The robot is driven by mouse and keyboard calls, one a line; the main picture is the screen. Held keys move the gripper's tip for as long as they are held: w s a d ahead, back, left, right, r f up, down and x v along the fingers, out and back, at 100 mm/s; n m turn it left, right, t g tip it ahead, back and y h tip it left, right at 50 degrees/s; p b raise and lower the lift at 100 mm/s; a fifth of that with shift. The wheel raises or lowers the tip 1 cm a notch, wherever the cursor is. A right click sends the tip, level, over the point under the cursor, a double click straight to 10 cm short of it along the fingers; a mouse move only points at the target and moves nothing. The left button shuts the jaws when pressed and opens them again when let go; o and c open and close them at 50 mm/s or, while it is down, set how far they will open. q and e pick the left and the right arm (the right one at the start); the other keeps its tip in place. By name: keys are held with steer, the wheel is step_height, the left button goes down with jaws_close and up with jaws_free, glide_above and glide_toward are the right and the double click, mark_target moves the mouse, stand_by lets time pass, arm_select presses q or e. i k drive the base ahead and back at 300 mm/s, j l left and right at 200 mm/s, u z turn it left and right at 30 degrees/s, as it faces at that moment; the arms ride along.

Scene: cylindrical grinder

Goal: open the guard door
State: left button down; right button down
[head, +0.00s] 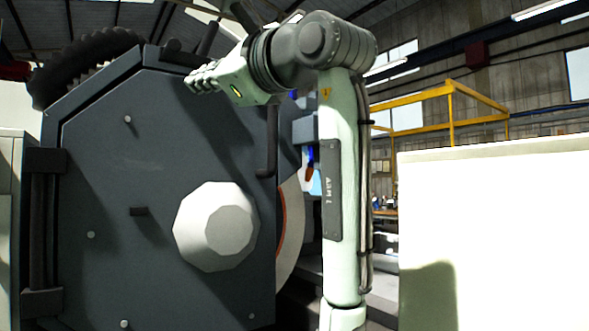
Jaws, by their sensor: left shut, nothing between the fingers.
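The guard door (95,180) is a large dark grey panel with cut corners and a pale many-sided boss (216,226) on its face. It fills the left half of the head view. A dark upright handle bar (271,140) shows at its right edge. My left gripper (192,79) is shut and empty, in front of the door's upper right part, left of the handle. Its pale fingers point left; I cannot tell whether they touch the panel. My left arm rises right of the door. My right gripper is out of view.
A hinge (44,230) runs along the door's left side. Part of a grinding wheel (291,230) shows past the door's right edge. A black ribbed hose (85,62) lies above. A white panel (495,235) fills the lower right, with a yellow frame (451,100) behind.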

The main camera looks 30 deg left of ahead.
mark_target(167, 215)
steer(key=k, duration=1)
